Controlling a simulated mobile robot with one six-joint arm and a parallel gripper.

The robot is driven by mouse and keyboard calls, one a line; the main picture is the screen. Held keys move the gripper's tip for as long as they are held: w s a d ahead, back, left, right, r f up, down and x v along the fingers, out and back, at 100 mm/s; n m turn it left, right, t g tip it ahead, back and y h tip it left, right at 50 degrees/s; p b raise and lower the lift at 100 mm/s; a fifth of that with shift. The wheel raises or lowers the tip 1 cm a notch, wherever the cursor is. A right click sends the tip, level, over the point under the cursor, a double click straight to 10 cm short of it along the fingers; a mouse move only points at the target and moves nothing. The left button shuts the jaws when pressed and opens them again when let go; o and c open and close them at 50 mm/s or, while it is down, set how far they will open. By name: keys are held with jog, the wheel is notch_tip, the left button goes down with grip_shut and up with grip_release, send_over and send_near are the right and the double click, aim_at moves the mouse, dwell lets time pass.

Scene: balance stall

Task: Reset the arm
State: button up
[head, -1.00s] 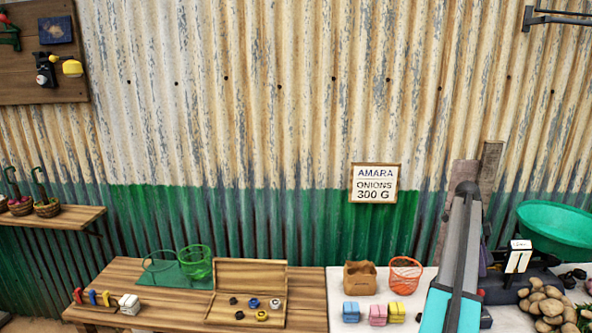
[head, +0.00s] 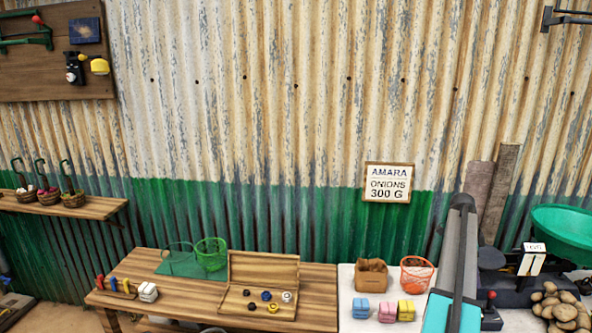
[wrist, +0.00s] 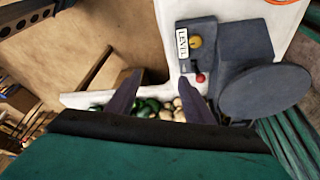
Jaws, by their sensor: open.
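My gripper (wrist: 165,105) shows in the wrist view with its two dark fingers spread apart, open and empty. Potatoes and green vegetables show between and beyond the fingers, apart from them as far as I can tell. In the head view my grey and teal arm stands at the lower right, and the gripper itself is not visible there.
A wooden table (head: 190,305) holds an open wooden box (head: 262,268) and a green basket (head: 211,253). The white table bears an orange basket (head: 416,274), a paper bag (head: 371,275), coloured blocks and potatoes (head: 557,305). A scale with a green pan (head: 565,232) stands right. A LEVEL label (wrist: 183,43) shows.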

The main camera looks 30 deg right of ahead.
jog(key=w+a+f+n+t, duration=0.1)
jog(key=w+a+f+n, duration=0.4)
jog(key=a, duration=0.6)
jog(key=w+a+f+n+t, duration=0.1)
jog(key=w+a+f+n, duration=0.5)
jog(key=a, duration=0.6)
jog(key=w+a+f+n, duration=0.2)
jog(key=w+a+f, duration=0.4)
jog(key=a, duration=0.5)
jog(key=s+a+f+n+t+y, duration=0.1)
jog(key=a+f+n, duration=0.3)
jog(key=a, duration=0.9)
jog(key=s+a+f+n, duration=0.2)
jog(key=a+n, duration=0.4)
jog(key=a, duration=0.6)
jog(key=s+a+f+n+t+y, duration=0.1)
jog(key=a+f+n, duration=0.3)
jog(key=a, duration=0.9)
jog(key=s+f+n+g+b, duration=0.1)
jog(key=s+f+g+b, duration=0.5)
jog(key=s+f, duration=2)
jog(key=f+b, duration=0.1)
jog(key=b, duration=0.3)
jog(key=shift+a+f, duration=0.25)
jog(key=shift+f, duration=0.1)
jog(key=shift+s, duration=0.1)
